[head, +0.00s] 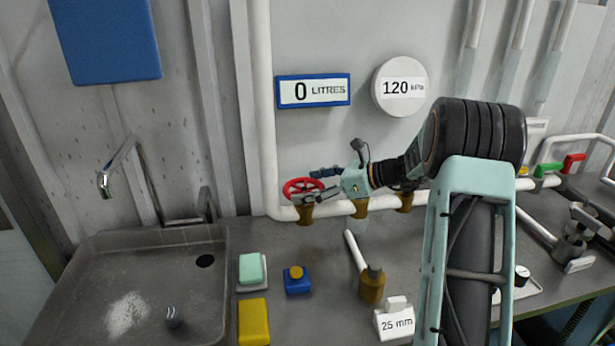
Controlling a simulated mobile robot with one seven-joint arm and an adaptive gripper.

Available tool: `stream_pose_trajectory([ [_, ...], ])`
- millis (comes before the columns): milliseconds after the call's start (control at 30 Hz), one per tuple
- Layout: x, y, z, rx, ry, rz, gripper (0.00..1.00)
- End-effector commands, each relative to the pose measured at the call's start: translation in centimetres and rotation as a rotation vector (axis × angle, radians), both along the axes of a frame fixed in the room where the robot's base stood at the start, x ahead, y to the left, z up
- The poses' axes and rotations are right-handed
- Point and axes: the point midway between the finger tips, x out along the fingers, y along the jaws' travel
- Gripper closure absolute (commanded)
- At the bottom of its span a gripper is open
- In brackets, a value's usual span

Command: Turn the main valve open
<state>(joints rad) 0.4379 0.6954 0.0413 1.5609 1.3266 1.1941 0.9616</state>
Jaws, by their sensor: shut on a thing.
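A red valve wheel (301,184) sits on a brass valve body (304,215) on the white pipe, left of the middle of the head view. My gripper (318,197) reaches it from the right, with its fingers shut on the near right part of the rim. The fingers hide part of the wheel. A blue handle (326,172) shows just behind my gripper. More brass valve bodies (360,208) stand along the pipe to the right, partly behind my arm. No label naming the main valve can be made out.
A blue-framed display (313,91) reads 0 litres; a round gauge (399,87) reads 120 kPa. A sink (75,280) is at left. A sponge (251,268), yellow block (253,320), blue button box (297,280), brass-ended tool (371,284) and 25 mm block (395,320) occupy the counter.

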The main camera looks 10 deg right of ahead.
Motion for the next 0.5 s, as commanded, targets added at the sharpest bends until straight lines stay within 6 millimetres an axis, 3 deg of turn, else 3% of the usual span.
stream_pose_trajectory([
  [500,0.32,-0.15,0.05,0.0,0.0,0.266,0.42],
])
